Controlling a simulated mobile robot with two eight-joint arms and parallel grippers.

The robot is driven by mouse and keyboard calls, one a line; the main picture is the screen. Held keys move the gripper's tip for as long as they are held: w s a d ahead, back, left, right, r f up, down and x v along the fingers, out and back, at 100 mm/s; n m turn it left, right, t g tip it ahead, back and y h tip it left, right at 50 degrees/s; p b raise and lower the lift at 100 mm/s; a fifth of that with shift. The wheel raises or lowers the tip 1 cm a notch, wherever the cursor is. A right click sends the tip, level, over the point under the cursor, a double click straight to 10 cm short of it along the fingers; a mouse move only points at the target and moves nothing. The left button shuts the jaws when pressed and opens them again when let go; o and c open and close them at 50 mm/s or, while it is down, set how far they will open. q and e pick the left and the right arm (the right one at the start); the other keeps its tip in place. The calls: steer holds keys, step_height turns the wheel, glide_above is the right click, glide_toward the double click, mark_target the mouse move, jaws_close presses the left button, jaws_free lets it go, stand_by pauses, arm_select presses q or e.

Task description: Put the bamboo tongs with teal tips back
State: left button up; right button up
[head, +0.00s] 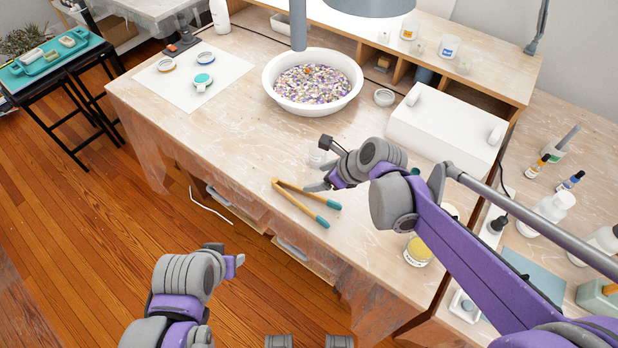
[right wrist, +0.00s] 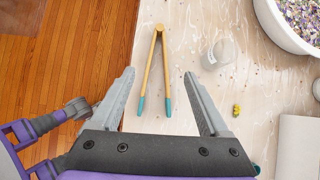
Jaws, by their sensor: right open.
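The bamboo tongs with teal tips (head: 298,202) lie on the table near its front edge, teal tips toward the lower right in the head view. In the right wrist view the tongs (right wrist: 151,65) lie ahead of and between my open fingers, teal tips nearest me. My right gripper (head: 318,165) is open and empty, just above and beside the tongs; it also shows in the right wrist view (right wrist: 165,100). My left gripper (head: 237,262) is low at the front left, off the table, and its jaws are too small to read.
A white bowl of colourful chips (head: 313,82) stands behind the tongs. A clear cup (right wrist: 218,54) stands close to the right of them in the wrist view. A white box (head: 446,128) and a yellow jar (head: 418,250) are to the right. The table left of the tongs is clear.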

steer(key=v, duration=0.5)
steer(key=s+d+f+n+h, duration=0.2)
steer(key=s+d+n, duration=0.4)
steer(key=s+n, duration=0.3)
steer(key=s+d+f+n+h, duration=0.3)
steer(key=s+d+n, duration=0.4)
steer(key=n, duration=0.8)
steer(key=shift+s+f+n+t+h, duration=0.3)
steer(key=shift+s+t+h, duration=0.15)
steer(key=shift+s, duration=0.6)
steer(key=shift+r, duration=0.15)
steer(key=shift+w+r+p, duration=0.3)
steer(key=shift+r+p, duration=0.45)
steer(key=shift+p, duration=0.05)
steer(key=shift+s, duration=0.1)
